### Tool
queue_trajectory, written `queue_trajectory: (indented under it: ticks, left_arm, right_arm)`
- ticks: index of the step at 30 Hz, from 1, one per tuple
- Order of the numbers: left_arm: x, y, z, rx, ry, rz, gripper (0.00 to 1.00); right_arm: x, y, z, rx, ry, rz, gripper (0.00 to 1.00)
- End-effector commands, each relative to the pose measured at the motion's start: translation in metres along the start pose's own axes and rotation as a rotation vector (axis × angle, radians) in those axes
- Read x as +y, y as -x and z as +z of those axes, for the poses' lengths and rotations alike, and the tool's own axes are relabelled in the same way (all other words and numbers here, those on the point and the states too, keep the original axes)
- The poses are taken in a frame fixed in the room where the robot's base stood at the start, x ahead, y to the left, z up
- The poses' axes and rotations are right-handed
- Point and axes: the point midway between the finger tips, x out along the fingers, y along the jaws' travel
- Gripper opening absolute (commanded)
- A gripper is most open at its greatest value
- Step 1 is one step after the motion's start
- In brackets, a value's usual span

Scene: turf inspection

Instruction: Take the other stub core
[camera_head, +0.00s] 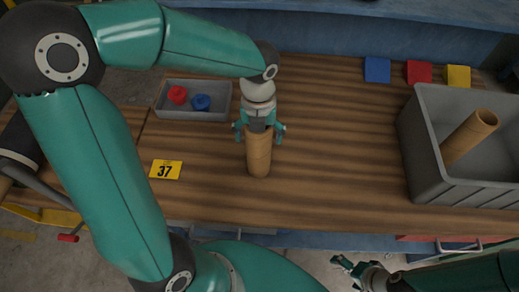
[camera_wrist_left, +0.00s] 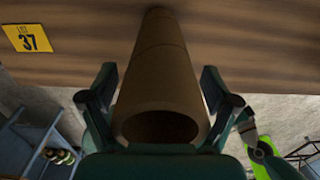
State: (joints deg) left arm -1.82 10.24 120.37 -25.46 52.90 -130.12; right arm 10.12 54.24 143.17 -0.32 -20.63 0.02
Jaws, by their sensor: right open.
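A brown tubular stub core (camera_head: 258,158) appears to stand upright on the wooden bench, near the middle. Its hollow end faces the left wrist camera (camera_wrist_left: 160,85). My left gripper (camera_head: 260,132) is over its upper end, with one finger on each side and small gaps to the core. In the left wrist view, the fingers (camera_wrist_left: 158,85) are spread on both sides of the core. A second stub core (camera_head: 470,135) leans inside the grey bin (camera_head: 420,150) at the right. My right gripper (camera_head: 357,270) is open and empty, low in the picture, in front of the bench.
A small grey tray (camera_head: 170,112) with a red and a blue piece lies behind and left of the core. A yellow card marked 37 (camera_head: 166,169) lies at the left. Blue, red and yellow squares (camera_head: 419,72) lie at the back right. Bench between core and bin is clear.

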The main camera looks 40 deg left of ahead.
Motion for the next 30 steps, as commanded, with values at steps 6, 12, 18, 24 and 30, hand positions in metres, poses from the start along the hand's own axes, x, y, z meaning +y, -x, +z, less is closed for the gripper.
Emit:
queue_trajectory:
  ticks: [6,12,18,24,30]
  left_arm:
    - [-0.0002,-0.0004,-0.0003,0.001,0.0,0.0,0.41]
    - [-0.0002,-0.001,-0.0007,0.002,-0.001,0.001,0.14]
    - [-0.0002,-0.0017,-0.0011,0.004,-0.001,0.001,0.13]
    - [-0.0003,-0.0025,-0.0016,0.006,-0.002,0.003,0.13]
    - [-0.0006,0.0036,-0.0014,0.005,-0.003,0.003,0.12]
  right_arm:
    - [0.0,-0.0001,0.0,0.0,0.0,0.0,0.93]
    - [0.0001,-0.0002,0.0,0.0,0.0,0.0,0.93]
    - [0.0002,-0.0004,0.0,0.0,0.0,0.0,0.93]
    - [0.0002,-0.0006,0.0,0.0,0.0,0.0,0.93]
    - [0.0001,-0.0004,0.0,0.0,0.0,0.0,0.93]
